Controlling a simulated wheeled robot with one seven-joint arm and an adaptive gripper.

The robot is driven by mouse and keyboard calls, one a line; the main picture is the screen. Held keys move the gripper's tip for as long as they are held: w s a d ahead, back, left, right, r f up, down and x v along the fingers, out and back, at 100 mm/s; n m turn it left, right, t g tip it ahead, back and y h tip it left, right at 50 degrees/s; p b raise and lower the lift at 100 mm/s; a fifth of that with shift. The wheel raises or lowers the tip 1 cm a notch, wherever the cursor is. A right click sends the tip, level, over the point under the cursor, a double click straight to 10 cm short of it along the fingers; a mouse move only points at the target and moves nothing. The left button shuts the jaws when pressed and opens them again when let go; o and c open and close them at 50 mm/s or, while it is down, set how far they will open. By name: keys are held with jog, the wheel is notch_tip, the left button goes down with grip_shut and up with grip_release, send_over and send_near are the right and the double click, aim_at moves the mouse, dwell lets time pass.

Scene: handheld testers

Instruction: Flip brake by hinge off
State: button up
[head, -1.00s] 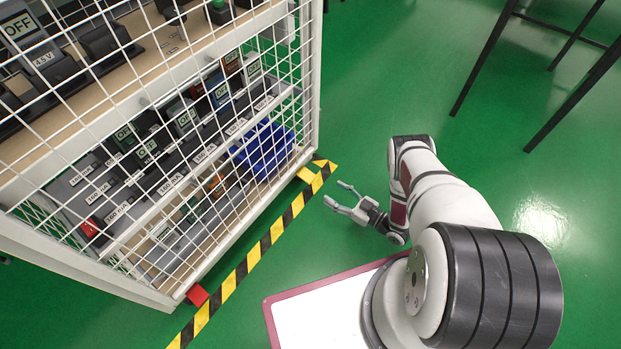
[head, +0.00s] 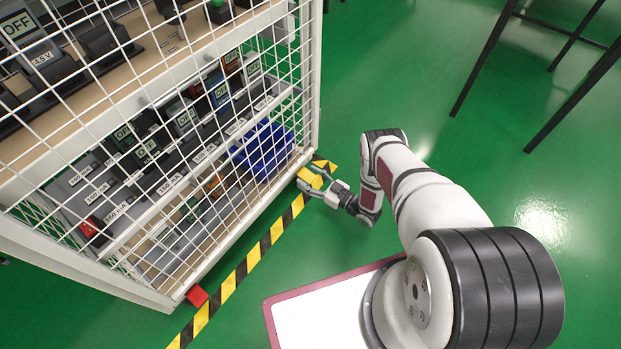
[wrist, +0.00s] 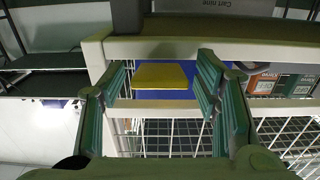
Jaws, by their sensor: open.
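A yellow brake tab (head: 311,179) sticks out low at the right front corner of the white caged cart (head: 315,70). A red tab (head: 197,295) sticks out at the cart's other front corner. My gripper (head: 307,176) is open, its fingers reaching to the yellow tab and partly covering it in the head view. In the wrist view the yellow tab (wrist: 161,77) lies between the two open fingers (wrist: 163,70), with a gap visible on each side. The tab's hinge cannot be made out.
Yellow-black floor tape (head: 265,243) runs along the cart's front. Blue bins (head: 265,148) and labelled devices sit behind the mesh. Dark table legs (head: 484,60) stand at the upper right. Green floor is clear between them and the cart.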

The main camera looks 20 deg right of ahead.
jog(key=c, duration=1.2)
jog(key=shift+o, duration=0.2)
jog(key=r+g+h+p, duration=0.1)
jog(key=p, duration=0.1)
jog(key=shift+r+p, duration=0.15)
jog(key=shift+p, duration=0.25)
jog(key=shift+r+g+h+p, duration=0.35)
jog(key=shift+g+p, duration=0.35)
jog(key=shift+p, duration=0.3)
jog(key=shift+r+g+h+p, duration=0.2)
jog(key=shift+g+h+p, duration=0.25)
jog(key=shift+p, duration=0.3)
jog(key=shift+g, duration=0.35)
jog(key=shift+f, duration=0.1)
jog(key=o, duration=1.2)
jog(key=shift+c, duration=0.2)
